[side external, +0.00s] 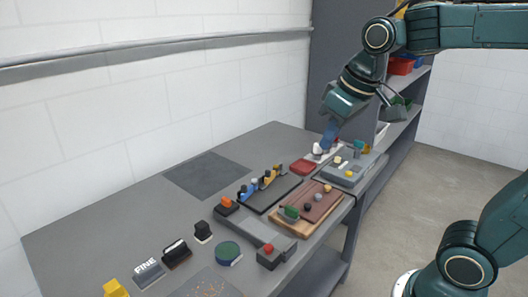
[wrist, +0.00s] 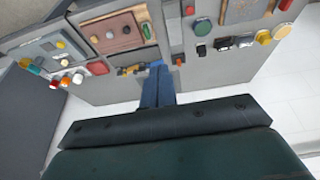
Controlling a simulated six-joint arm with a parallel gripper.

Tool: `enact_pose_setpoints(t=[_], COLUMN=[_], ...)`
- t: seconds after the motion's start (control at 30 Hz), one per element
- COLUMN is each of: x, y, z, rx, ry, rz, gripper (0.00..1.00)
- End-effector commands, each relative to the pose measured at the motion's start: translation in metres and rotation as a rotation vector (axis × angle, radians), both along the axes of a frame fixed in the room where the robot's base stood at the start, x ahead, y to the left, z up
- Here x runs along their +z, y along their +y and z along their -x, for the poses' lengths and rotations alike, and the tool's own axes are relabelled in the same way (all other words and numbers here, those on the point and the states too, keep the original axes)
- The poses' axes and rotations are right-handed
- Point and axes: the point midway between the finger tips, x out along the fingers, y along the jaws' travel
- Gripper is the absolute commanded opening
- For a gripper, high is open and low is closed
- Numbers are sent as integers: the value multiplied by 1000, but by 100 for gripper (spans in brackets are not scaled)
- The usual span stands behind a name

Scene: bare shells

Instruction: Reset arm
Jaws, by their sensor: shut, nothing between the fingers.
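My gripper (side external: 329,136) is at the far end of the table in the side external view, pointing down above the area near the red block and grey panel. Its blue fingers also show in the wrist view (wrist: 157,82), close together with nothing between them. My green arm reaches in from the upper right. Whether the fingertips touch anything below is hard to tell from the side.
The grey table (side external: 75,224) carries a dark tray with pegs (side external: 268,192), a brown board with balls (side external: 312,206), a grey panel (side external: 350,168), a red block (side external: 303,166) and a green disc (side external: 228,252). A shelf with bins (side external: 402,66) stands behind. A dark mat (side external: 207,175) is bare.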

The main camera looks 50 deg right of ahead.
Motion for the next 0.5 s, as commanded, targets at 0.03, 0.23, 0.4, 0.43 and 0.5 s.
enact_pose_setpoints(t=[0.03,0.23,0.4,0.43,0.5], x=[-1,-13,-26,-28,-33], y=[2,8,12,12,13], z=[12,53,82,86,93], rx=[2,3,5,5,5], ry=[-15,-63,-98,-103,-114], rz=[-1,-7,-13,-13,-15], gripper=[0,0,0,0,0])
